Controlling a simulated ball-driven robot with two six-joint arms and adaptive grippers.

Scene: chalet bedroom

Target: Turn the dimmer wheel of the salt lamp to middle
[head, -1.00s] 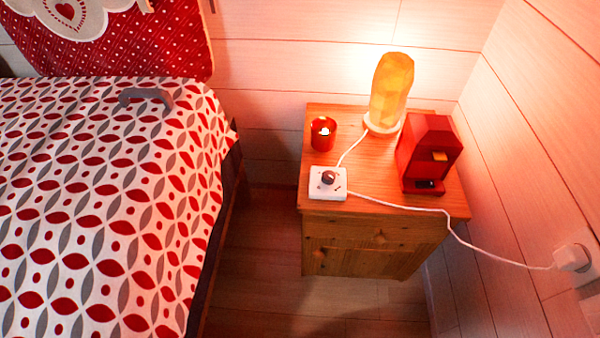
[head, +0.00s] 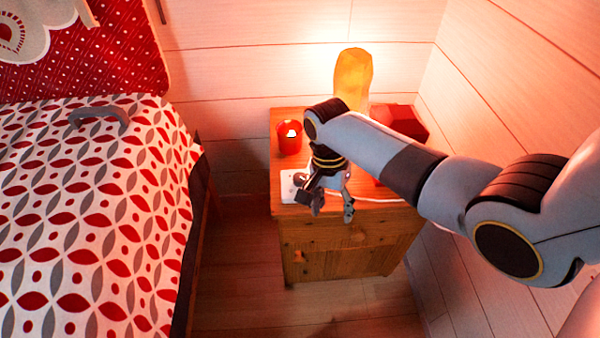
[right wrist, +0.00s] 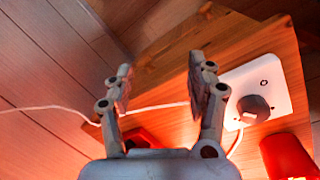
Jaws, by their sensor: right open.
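The salt lamp (head: 352,78) glows orange at the back of the wooden nightstand. In the right wrist view the dimmer box (right wrist: 285,90) lies right of the fingers, with the dark dimmer wheel (right wrist: 253,108) on top bearing a pale mark. My right gripper (head: 332,212) is over the nightstand's front edge, open and empty. In the right wrist view its fingertips (right wrist: 160,75) are spread, with the wheel outside them to the right. My left gripper is not in view.
A red candle cup (head: 289,138) stands behind the dimmer box. A red machine (head: 405,122) stands at the right, partly behind my arm. A white cord (right wrist: 50,108) crosses the nightstand (head: 340,235). The bed (head: 90,220) is at the left, with a grey handle-like thing (head: 100,116) on it.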

